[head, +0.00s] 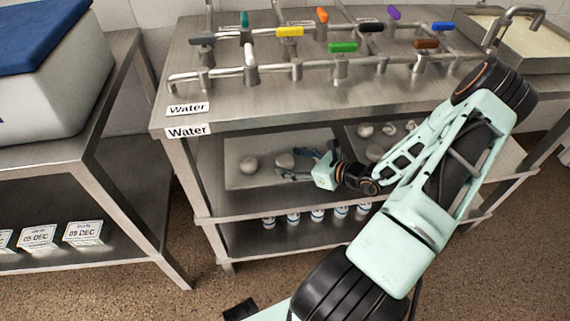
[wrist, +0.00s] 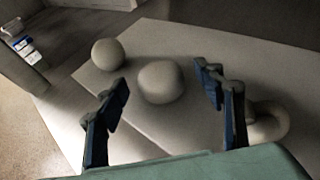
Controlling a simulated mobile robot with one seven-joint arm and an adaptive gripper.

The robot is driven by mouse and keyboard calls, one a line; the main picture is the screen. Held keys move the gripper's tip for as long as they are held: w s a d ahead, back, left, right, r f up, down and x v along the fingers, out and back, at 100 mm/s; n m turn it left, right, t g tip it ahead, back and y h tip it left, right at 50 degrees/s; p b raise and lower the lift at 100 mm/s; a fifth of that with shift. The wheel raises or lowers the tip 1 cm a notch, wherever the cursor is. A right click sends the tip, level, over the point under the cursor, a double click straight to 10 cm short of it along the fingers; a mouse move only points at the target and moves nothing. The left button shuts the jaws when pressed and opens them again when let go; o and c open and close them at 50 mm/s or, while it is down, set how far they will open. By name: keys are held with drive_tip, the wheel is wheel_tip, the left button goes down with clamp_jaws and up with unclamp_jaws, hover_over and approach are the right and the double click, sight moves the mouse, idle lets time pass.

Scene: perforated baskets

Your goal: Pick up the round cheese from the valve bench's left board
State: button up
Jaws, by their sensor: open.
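The left board (head: 237,181) lies on the valve bench's upper shelf, below the valve top. In the wrist view three pale pieces show: a ball-like piece (wrist: 107,53) at the upper left, a squat rounded piece (wrist: 160,82) in the middle, and a ring-like piece (wrist: 268,122) at the right, partly behind the right finger. The first two also show in the head view, as the left piece (head: 249,164) and the middle piece (head: 284,161). My gripper (wrist: 163,76) is open and empty, its blue fingers either side of the squat piece in view. Contact cannot be told.
The bench top (head: 300,95) with coloured valves is above my gripper. A right board (head: 352,141) holds more pale pieces. Several small bottles (head: 317,215) stand on the lower shelf. A bench with a blue-lidded box (head: 45,95) stands at the left, with floor between.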

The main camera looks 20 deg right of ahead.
drive_tip(key=shift+x, duration=1.45)
drive_tip(key=c, duration=1.3)
